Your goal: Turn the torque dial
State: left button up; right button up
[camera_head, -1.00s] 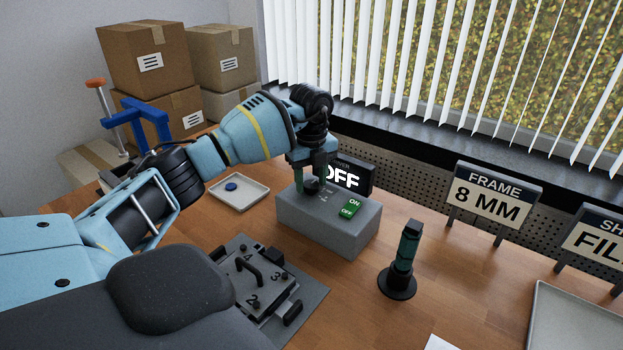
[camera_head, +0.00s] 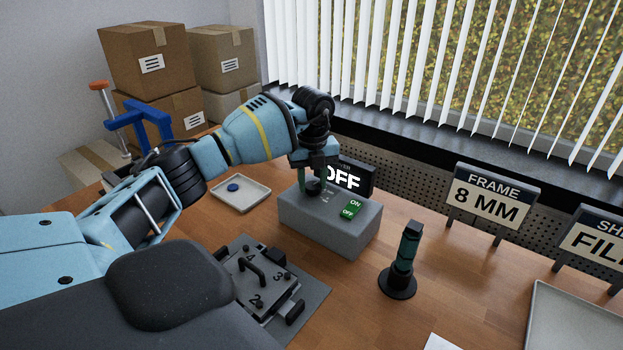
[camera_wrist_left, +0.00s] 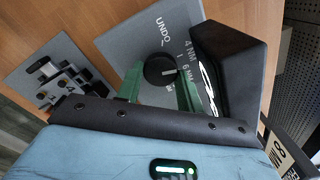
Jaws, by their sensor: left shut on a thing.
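The torque dial (camera_wrist_left: 160,72) is a black round knob with a white pointer line, on the top of a grey box (camera_head: 345,238). In the left wrist view the printed marks "UNDO", "4 NM" and "6 NM" show around it, and the pointer faces right, near the "6 NM" mark. My left gripper (camera_head: 312,186) reaches down onto the box. Its green fingers (camera_wrist_left: 158,90) stand on either side of the dial and are shut on it. The dial also shows between the fingers in the head view (camera_head: 313,187). My right gripper is not in view.
A green ON/OFF switch (camera_head: 352,209) sits on the box, and a black display (camera_head: 352,176) reading "OFF" stands behind it. A numbered plate (camera_head: 262,282), a dark green-handled tool in a round stand (camera_head: 400,265) and a dish (camera_head: 240,196) are nearby.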

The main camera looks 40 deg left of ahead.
aim_at(311, 185)
pick_arm(q)
jog(key=m, duration=0.4)
jog(key=shift+m+p, duration=0.3)
jog(key=shift+p, duration=0.05)
jog(key=m, duration=0.3)
jog(key=shift+a+m, duration=0.1)
jog(key=shift+m, duration=0.2)
jog(key=m, duration=0.4)
jog(key=shift+s, duration=0.1)
jog(key=shift+m, duration=1.6)
jog(key=o, duration=0.7)
jog(key=shift+r, duration=3.9)
